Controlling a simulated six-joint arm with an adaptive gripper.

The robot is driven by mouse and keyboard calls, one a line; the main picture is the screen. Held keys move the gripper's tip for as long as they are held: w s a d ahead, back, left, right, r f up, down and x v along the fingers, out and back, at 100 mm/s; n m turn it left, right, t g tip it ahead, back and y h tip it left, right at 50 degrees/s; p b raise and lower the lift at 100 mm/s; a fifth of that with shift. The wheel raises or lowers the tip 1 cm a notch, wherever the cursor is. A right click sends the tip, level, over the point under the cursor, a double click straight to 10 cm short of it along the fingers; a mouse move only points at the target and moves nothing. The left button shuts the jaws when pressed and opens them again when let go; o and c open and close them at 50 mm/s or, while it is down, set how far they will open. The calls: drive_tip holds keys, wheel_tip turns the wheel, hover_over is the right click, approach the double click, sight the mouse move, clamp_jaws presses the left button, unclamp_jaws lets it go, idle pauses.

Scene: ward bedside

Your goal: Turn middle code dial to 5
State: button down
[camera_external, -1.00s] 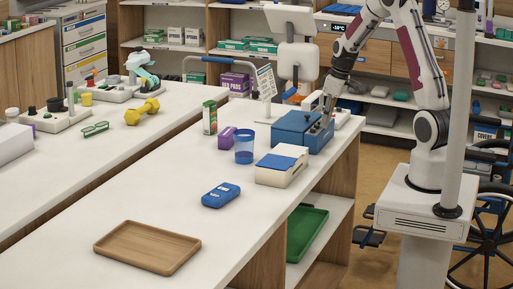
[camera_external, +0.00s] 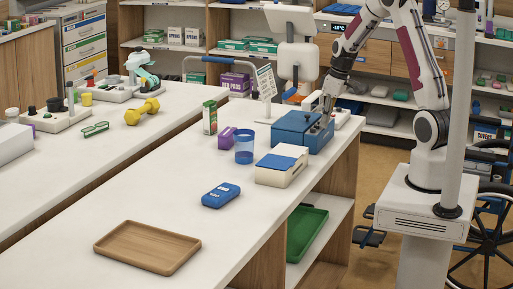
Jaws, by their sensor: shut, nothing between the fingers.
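A blue box (camera_external: 297,133) stands near the far right end of the white counter, with small dark parts on its right side. These are too small to tell as separate dials, and no numbers can be read. My gripper (camera_external: 326,116) is shut and empty, pointing down at the right part of the blue box. It hides part of that side. I cannot tell whether the fingertips touch a dial.
A white box with a blue lid (camera_external: 281,166), a clear blue cup (camera_external: 244,147), a purple box (camera_external: 227,136) and a green-white carton (camera_external: 210,117) stand near the blue box. A blue case (camera_external: 221,195) and a wooden tray (camera_external: 147,247) lie nearer. The counter between them is clear.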

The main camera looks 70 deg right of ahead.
drive_tip(key=shift+a, duration=0.45)
drive_tip(key=shift+s, duration=0.4)
idle(0.3)
drive_tip(key=v, duration=0.3)
drive_tip(key=w+v, duration=0.1)
drive_tip(key=v, duration=0.1)
drive_tip(key=shift+w+r, duration=0.1)
drive_tip(key=shift+r, duration=0.45)
drive_tip(key=shift+m, duration=0.3)
idle(0.4)
